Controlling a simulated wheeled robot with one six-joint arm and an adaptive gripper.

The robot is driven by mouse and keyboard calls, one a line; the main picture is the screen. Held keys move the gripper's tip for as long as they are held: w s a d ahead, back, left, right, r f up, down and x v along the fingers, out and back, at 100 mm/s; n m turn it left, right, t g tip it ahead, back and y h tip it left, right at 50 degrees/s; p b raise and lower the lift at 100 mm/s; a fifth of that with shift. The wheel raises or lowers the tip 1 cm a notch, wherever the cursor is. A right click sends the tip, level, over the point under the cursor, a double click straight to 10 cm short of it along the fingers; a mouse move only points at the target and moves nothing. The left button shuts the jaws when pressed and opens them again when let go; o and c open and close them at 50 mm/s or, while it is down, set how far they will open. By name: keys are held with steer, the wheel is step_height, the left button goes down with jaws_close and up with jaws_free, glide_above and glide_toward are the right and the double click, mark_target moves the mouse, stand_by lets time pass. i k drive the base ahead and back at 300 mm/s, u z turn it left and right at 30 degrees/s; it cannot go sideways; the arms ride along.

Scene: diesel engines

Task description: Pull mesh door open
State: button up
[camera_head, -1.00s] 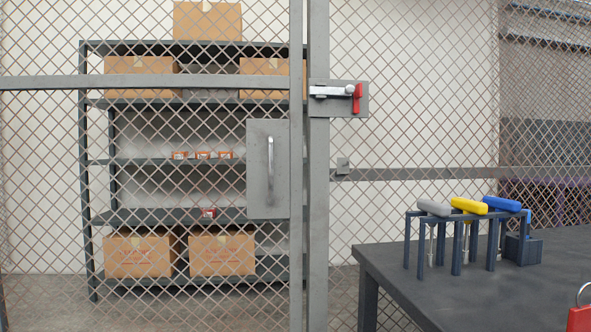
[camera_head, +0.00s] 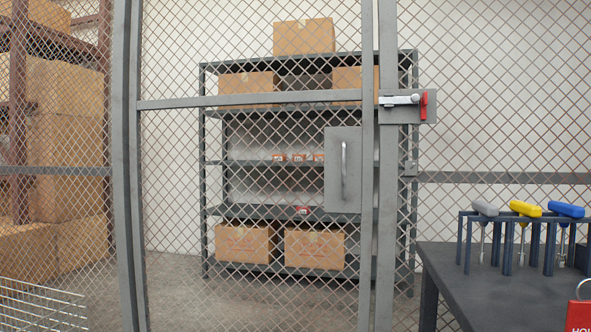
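The mesh door (camera_head: 250,101) stands in the middle of the head view, a grey frame filled with diamond wire mesh. It looks closed, with its right edge beside the fixed post (camera_head: 386,210). A vertical silver handle (camera_head: 344,170) sits on a grey plate (camera_head: 333,195) near the door's right edge. Above it to the right is a latch with a silver bar (camera_head: 399,100) and a red tab (camera_head: 424,105), mounted on a plate on the post. The bar lies horizontal and points left toward the door edge. My gripper is not in view.
Behind the mesh is a dark shelf rack (camera_head: 203,240) with cardboard boxes (camera_head: 304,37). A dark table (camera_head: 470,290) at right holds a rack of T-handled tools (camera_head: 525,208) and a red padlock (camera_head: 579,314). A wire basket (camera_head: 40,305) is at lower left.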

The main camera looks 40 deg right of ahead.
mark_target(348, 156)
steer(key=u, duration=0.1)
steer(key=i, duration=1.35)
steer(key=z, duration=1.35)
